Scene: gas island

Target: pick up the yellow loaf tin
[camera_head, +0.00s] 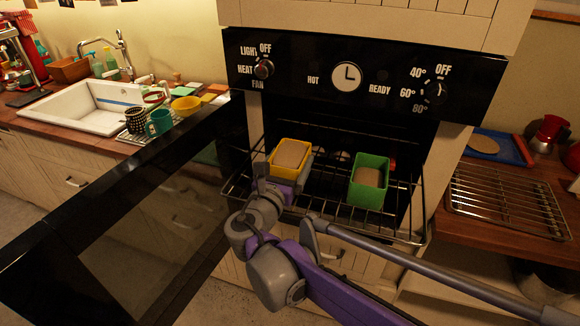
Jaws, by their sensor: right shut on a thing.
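The yellow loaf tin (273,163), with brown dough or bread in it, is upright at the left of the oven's wire rack (335,206). My right gripper (284,180) is at the tin's near end and shut on it. The fingers partly hide the tin's near wall and base, so I cannot tell whether it touches the rack. A green loaf tin (369,194) with similar contents stands on the rack to the right. My left gripper is not in view.
The oven door (150,215) stands open at the left. The black control panel (370,77) is above the rack. At the right, a cooling rack (508,201) lies empty on the wooden counter, near a blue board (495,148). A sink (95,105) and dishes are at the left.

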